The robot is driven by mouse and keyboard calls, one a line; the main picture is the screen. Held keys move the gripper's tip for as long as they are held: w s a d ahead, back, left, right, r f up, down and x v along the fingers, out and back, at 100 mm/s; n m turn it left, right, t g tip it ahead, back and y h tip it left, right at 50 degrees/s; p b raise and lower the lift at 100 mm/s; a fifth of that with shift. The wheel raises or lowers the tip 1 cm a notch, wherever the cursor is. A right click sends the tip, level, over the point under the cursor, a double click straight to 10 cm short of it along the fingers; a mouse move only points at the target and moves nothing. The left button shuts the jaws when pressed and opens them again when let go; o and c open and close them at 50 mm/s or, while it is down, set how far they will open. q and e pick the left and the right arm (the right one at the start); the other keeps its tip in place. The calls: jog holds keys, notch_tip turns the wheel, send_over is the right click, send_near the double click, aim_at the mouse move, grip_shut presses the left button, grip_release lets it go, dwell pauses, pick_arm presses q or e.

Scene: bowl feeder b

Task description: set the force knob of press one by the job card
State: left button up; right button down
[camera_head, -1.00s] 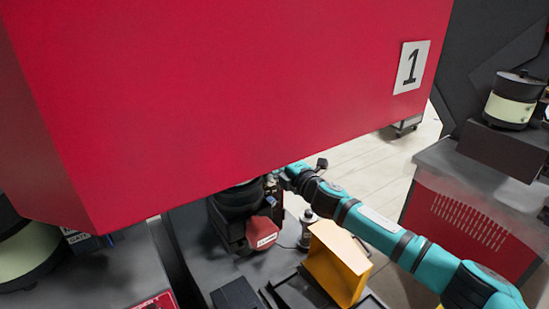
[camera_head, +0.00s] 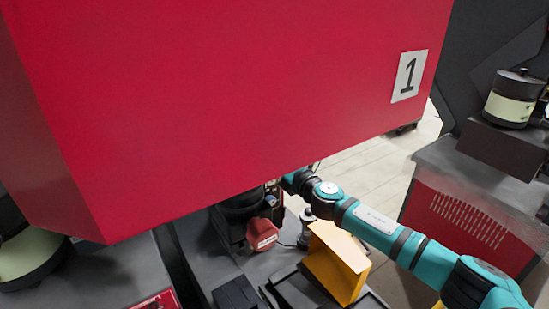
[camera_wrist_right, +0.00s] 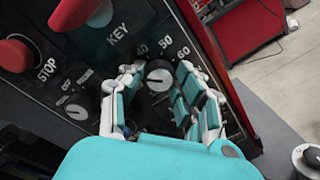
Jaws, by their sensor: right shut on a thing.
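Press one is the big red housing (camera_head: 230,110) with a "1" plate (camera_head: 409,76), filling the upper head view. In the right wrist view its dark panel carries the force knob (camera_wrist_right: 159,75), a round dark knob with a pale pointer line, below the marks 40, 50 and 60. Which mark the pointer meets is not clear. My right gripper (camera_wrist_right: 158,92) is shut on the knob, one finger on each side. In the head view that hand is hidden behind the red housing. My left gripper is not in view. I cannot make out a readable job card.
The panel also has a red STOP button (camera_wrist_right: 15,55), a KEY fitting with a red part (camera_wrist_right: 75,12) and a smaller selector knob (camera_wrist_right: 76,111). A red card (camera_head: 155,301) lies partly in view at the bottom.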

jog(key=shift+f, duration=0.15)
jog(key=c, duration=0.9)
grip_release()
jog(key=shift+c, duration=0.2)
jog(key=v, duration=1.2)
